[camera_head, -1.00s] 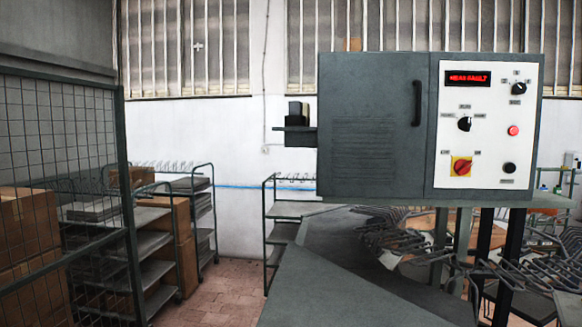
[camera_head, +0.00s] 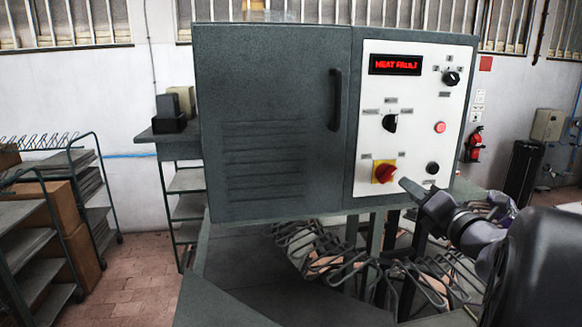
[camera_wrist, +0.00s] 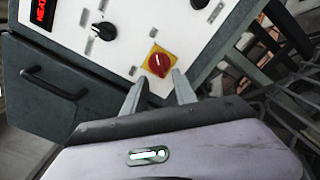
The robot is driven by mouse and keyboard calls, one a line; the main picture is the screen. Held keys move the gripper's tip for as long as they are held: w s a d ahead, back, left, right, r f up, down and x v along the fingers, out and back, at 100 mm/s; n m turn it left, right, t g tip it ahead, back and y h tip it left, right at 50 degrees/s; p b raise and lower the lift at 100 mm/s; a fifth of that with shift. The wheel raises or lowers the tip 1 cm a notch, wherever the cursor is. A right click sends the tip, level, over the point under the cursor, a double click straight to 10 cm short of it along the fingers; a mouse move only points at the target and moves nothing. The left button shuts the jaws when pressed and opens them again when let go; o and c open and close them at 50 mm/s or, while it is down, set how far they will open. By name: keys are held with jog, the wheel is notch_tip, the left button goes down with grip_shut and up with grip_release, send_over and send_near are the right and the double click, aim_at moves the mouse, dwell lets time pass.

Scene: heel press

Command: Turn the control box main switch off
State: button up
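The main switch is a red rotary knob (camera_head: 384,173) on a yellow square plate, low on the left of the white panel (camera_head: 455,105) of the control box (camera_head: 270,110). It also shows in the wrist view (camera_wrist: 158,64). The knob's handle looks tilted in both views; its labels are too small to read. My gripper (camera_head: 408,187) is just right of and below the switch in the head view. In the wrist view my gripper (camera_wrist: 160,80) has its two fingers apart, with the knob just beyond the tips and nothing between them.
Black knobs (camera_head: 390,122) and a red button (camera_head: 440,127) share the panel. A door handle (camera_head: 335,100) juts out on the left. Wire racks (camera_head: 320,250) fill the space below the box.

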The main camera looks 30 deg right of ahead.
aim_at(391, 175)
jog(key=p+x, duration=0.1)
jog(key=x, duration=0.6)
jog(key=shift+w+p, duration=0.3)
jog(key=shift+w, duration=0.05)
jog(key=shift+w+d, duration=0.15)
jog(key=shift+w, duration=0.25)
jog(key=shift+s, duration=0.25)
jog(key=shift+c, duration=0.6)
grip_shut()
